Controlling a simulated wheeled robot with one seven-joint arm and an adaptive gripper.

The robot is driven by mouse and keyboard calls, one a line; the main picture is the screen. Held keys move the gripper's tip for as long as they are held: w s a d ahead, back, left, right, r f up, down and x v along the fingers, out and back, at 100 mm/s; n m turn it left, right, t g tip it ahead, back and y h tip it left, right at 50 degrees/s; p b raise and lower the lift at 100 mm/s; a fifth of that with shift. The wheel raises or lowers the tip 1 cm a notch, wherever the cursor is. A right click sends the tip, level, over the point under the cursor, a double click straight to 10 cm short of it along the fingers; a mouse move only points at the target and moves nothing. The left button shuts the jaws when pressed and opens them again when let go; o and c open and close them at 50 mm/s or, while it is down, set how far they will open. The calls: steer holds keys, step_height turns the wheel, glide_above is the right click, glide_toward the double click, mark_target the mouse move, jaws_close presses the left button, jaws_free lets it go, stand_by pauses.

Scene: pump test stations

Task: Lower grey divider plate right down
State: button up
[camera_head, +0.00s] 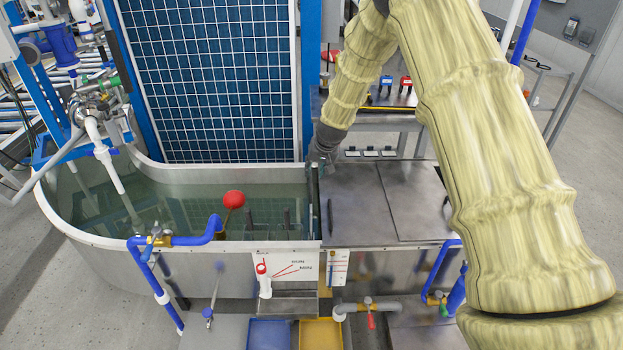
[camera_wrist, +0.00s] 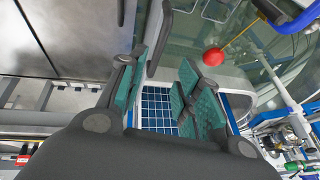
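A narrow grey plate (camera_head: 314,203), seen nearly edge-on, stands upright at the right end of the water tank, beside the metal cover; I take it to be the divider plate. How deep it sits is hard to tell. My gripper (camera_head: 322,160) is at the far end of this plate, small and partly hidden by my wrist. In the wrist view my gripper (camera_wrist: 160,95) has its green-padded fingers apart, with a visible gap and nothing clearly held between them. A dark curved bar (camera_wrist: 160,38) lies just beyond the fingertips, beside the tank.
The water tank (camera_head: 85,222) has a pale rim and a red ball float (camera_head: 234,199). Flat metal covers (camera_head: 368,203) with a dark handle lie to the right. A blue grid panel (camera_head: 205,80) rises behind the tank. Blue pipes (camera_head: 190,240) run along the front.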

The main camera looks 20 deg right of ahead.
mark_target(311, 182)
steer(key=p+x, duration=0.1)
steer(key=x, duration=0.4)
steer(key=shift+d+f, duration=0.15)
steer(key=shift+f, duration=0.2)
steer(key=shift+p+x, duration=0.3)
steer(key=shift+x, duration=0.8)
steer(key=shift+w, duration=0.1)
steer(key=shift+c, duration=0.2)
jaws_close()
